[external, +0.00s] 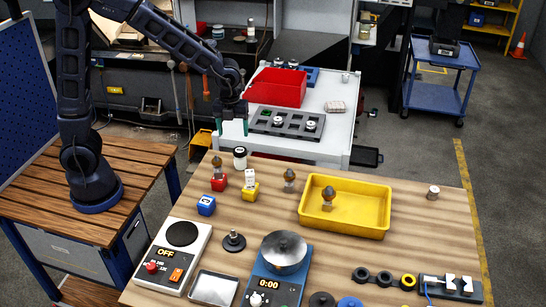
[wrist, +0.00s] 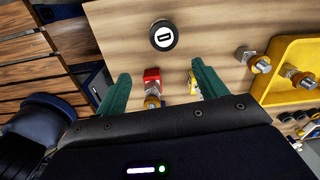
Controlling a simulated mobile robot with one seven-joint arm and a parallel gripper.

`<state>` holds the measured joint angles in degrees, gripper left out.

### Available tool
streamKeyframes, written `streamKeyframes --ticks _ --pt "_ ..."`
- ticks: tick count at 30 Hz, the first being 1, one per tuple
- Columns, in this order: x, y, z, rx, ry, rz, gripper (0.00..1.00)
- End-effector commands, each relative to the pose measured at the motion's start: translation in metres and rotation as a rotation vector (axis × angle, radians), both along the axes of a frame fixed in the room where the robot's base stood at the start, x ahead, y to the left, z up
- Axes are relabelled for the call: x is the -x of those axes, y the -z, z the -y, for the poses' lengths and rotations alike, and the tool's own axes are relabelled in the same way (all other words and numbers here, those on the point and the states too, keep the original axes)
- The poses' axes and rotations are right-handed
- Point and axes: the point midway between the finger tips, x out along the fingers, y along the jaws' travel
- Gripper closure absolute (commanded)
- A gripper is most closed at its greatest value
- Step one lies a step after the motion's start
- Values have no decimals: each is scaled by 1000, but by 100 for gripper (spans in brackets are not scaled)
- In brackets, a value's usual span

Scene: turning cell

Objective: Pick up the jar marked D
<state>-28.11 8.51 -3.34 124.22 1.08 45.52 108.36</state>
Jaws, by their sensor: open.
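The jar marked D (wrist: 163,36) stands on the wooden table, its dark round lid bearing a white label with a dark letter. It also shows in the external view as a small pale jar with a dark top (external: 240,160), near the table's far edge. My gripper (external: 231,127) is open and empty above the far left part of the table, close to the jar in the external view. In the wrist view my green fingers (wrist: 161,75) are spread apart, with the jar beyond their tips and roughly centred between them. Nothing visible is between the fingers at tip level.
Red (external: 218,183), blue (external: 206,205) and yellow (external: 250,192) blocks sit close to the jar, with knobbed metal pieces (external: 289,178) nearby. A yellow tray (external: 376,226) stands to the right. A scale (external: 275,285) stands in front. Behind is a white bench with a red bin (external: 278,88).

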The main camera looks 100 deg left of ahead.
Motion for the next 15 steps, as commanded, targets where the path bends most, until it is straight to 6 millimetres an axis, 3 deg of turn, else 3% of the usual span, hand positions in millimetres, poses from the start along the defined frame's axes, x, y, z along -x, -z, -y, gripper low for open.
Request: streamKeyframes --ticks 6,15 --pt "-8 26 -24 14 112 -24 29" --pt "-8 60 -26 18 132 -30 29"
